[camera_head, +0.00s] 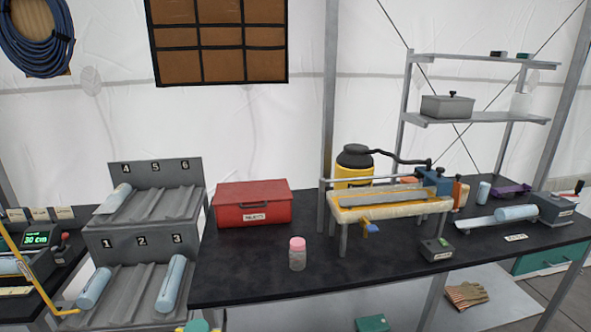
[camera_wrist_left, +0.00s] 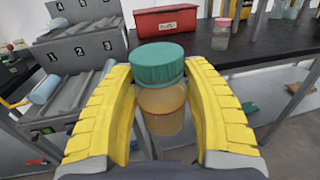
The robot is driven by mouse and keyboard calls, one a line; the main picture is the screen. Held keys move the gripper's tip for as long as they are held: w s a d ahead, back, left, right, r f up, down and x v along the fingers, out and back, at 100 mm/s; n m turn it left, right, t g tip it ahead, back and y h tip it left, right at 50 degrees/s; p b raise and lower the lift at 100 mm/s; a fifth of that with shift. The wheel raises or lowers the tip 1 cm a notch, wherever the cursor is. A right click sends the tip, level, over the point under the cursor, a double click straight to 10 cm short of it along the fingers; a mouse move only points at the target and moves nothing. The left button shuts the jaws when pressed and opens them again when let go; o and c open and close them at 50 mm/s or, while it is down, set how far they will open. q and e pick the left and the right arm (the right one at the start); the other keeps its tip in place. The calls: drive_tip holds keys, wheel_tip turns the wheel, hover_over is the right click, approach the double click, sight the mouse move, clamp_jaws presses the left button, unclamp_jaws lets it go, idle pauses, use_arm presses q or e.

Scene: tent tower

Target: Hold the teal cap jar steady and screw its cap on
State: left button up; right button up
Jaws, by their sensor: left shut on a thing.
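The teal cap jar (camera_wrist_left: 163,110) is a clear jar with orange-brown contents, in the middle of the left wrist view. Its ribbed teal cap (camera_wrist_left: 158,62) sits on top of the mouth; I cannot tell whether it is screwed tight. My left gripper (camera_wrist_left: 160,84) has a yellow padded finger on each side of the jar and is shut on it, holding it about upright in the air, in front of the table. My right gripper is in neither view.
A pink-capped jar (camera_head: 297,254) stands on the dark table (camera_head: 320,282) near its front edge. A red box (camera_head: 252,204) is behind it. A grey numbered rack (camera_head: 145,243) with pale blue cylinders stands left. A bench device (camera_head: 390,207) stands right. The table's front middle is mostly clear.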

use_arm(q)
drive_tip(key=shift+s+f, duration=0.2)
drive_tip(key=shift+f, duration=0.05)
drive_tip(key=shift+w+d, duration=0.1)
idle(0.3)
drive_tip(key=w+d+m+g+h, duration=0.2)
drive_tip(key=w+d+m+h, duration=0.2)
drive_tip(key=d, duration=0.3)
drive_tip(key=w+d+m+g+h, duration=0.2)
drive_tip(key=w+d+m+h, duration=0.2)
drive_tip(key=d+h, duration=0.3)
drive_tip(key=shift+w+d+f+h, duration=0.3)
drive_tip(key=shift+w+d+f, duration=0.1)
